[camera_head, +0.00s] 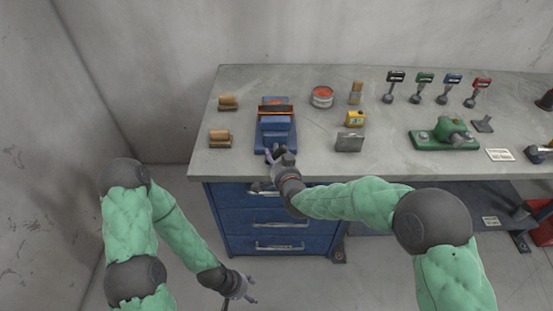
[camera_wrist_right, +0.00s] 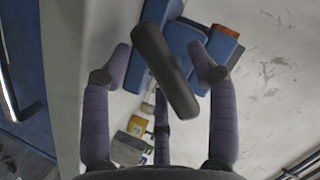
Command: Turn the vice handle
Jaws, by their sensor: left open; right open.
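The blue vice (camera_head: 276,133) stands near the front edge of the grey workbench. In the right wrist view its blue body (camera_wrist_right: 218,45) shows behind a dark handle bar (camera_wrist_right: 165,70). My right gripper (camera_head: 275,154) is open at the front of the vice. In the wrist view its purple fingers (camera_wrist_right: 162,90) stand on both sides of the handle, with a third finger below. The fingers look apart from the handle. In the head view the gripper hides the handle. My left gripper (camera_head: 248,288) is open and empty, low in front of the blue drawers.
The workbench (camera_head: 300,165) carries wooden blocks (camera_head: 220,137) left of the vice. A red tin (camera_head: 321,97), a yellow box (camera_head: 355,119), a grey metal block (camera_head: 349,142) and a green tool (camera_head: 443,135) stand to the right. Blue drawers (camera_head: 265,218) are below.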

